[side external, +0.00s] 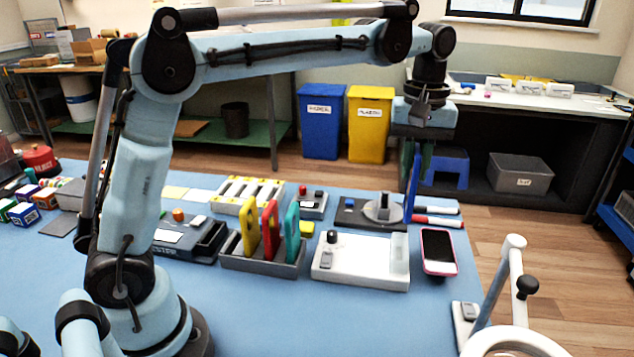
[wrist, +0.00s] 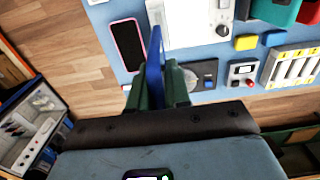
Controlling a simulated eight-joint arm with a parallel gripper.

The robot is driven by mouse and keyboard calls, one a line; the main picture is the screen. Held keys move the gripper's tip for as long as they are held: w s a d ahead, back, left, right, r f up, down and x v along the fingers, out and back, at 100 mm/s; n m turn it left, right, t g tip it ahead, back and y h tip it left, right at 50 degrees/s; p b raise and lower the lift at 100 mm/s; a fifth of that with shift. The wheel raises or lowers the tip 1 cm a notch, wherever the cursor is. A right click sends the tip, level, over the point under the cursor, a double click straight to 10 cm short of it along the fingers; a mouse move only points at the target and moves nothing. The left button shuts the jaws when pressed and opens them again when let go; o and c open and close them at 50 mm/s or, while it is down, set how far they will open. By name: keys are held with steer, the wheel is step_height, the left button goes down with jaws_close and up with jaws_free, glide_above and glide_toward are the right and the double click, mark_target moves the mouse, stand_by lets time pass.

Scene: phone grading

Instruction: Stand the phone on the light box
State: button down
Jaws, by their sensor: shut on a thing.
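In the wrist view, the blue phone (wrist: 154,62) sticks out between my green fingers. The light box (side external: 345,268), white with a dark knob and an upright clear or white block at its right end, lies on the mat nearer the side camera, apart from the phone. It shows partly in the wrist view (wrist: 185,28). The phone's faces are mostly hidden.
A pink-edged phone (side external: 438,251) lies flat right of the light box. A grey rack (side external: 262,265) holds yellow, red and teal upright pieces to its left. A dark device with a round disc (side external: 383,209) and red and blue markers (side external: 437,220) lie behind.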

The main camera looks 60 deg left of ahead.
mark_target(407, 213)
steer(key=shift+f, duration=3.1)
steer(key=shift+f, duration=0.45)
steer(key=shift+f, duration=0.55)
steer(key=shift+f, duration=0.8)
steer(key=shift+f, duration=0.2)
steer(key=c, duration=1)
jaws_free()
steer(key=shift+o, duration=0.5)
